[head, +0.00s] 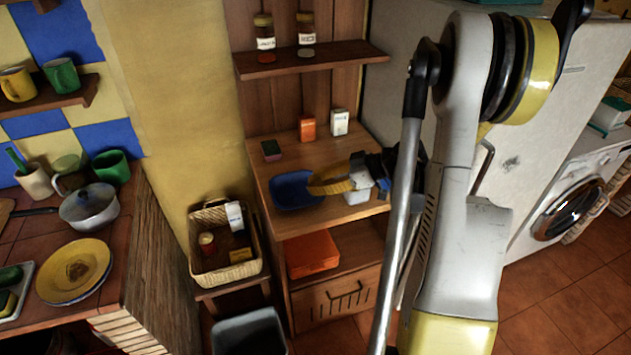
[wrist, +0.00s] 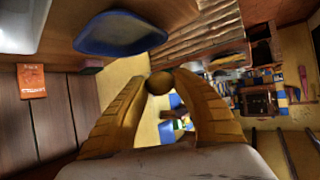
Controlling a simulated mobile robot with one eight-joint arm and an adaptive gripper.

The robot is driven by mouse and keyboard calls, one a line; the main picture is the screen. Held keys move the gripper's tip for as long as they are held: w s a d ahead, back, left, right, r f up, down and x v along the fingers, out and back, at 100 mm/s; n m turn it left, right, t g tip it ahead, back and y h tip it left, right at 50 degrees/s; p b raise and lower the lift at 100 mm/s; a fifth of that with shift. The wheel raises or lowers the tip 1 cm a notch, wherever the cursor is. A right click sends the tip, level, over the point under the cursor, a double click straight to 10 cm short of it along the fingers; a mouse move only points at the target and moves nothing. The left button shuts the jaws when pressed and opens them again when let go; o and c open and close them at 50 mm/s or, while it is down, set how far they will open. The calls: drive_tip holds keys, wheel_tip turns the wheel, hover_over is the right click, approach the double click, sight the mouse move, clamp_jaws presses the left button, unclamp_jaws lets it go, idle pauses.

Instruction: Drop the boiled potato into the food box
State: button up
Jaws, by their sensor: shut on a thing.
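My gripper (head: 314,187) reaches in over the wooden shelf unit from the right, its yellow fingers pointing left. In the wrist view the fingertips (wrist: 160,84) are closed around a small round brown thing, the boiled potato (wrist: 160,81). The potato cannot be made out in the head view. A blue dish (head: 290,195) lies on the shelf beside the fingertips; it also shows in the wrist view (wrist: 120,36). A white box (head: 357,196) stands under my wrist, partly covered. An orange box (head: 310,253) sits on the lower shelf. Which one is the food box I cannot tell.
An orange packet (head: 308,129) and a white packet (head: 340,122) stand at the back of the shelf (head: 290,160). Jars stand on the upper shelf (head: 305,60). A wicker basket (head: 232,272) is at left. The counter with a pot (head: 90,210) lies farther left.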

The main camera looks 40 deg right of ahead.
drive_tip(key=w+d+r+m+t+h+b, duration=0.15)
drive_tip(key=d+m+h, duration=0.25)
drive_tip(key=d, duration=0.4)
drive_tip(key=w+d+r+m+t+h, duration=0.1)
drive_tip(key=d+r+m+h, duration=0.3)
drive_tip(key=d, duration=0.5)
wheel_tip(320, 180, down, 7)
drive_tip(key=m+b, duration=0.1)
drive_tip(key=b, duration=0.3)
drive_tip(key=shift+h+b, duration=0.3)
drive_tip(key=shift+h, duration=0.1)
drive_tip(key=shift+s, duration=0.1)
drive_tip(key=o, duration=1.1)
drive_tip(key=shift+o, duration=0.2)
drive_tip(key=d+v, duration=0.1)
drive_tip(key=v, duration=1.1)
drive_tip(key=shift+a, duration=0.45)
drive_tip(key=shift+s+f, duration=0.1)
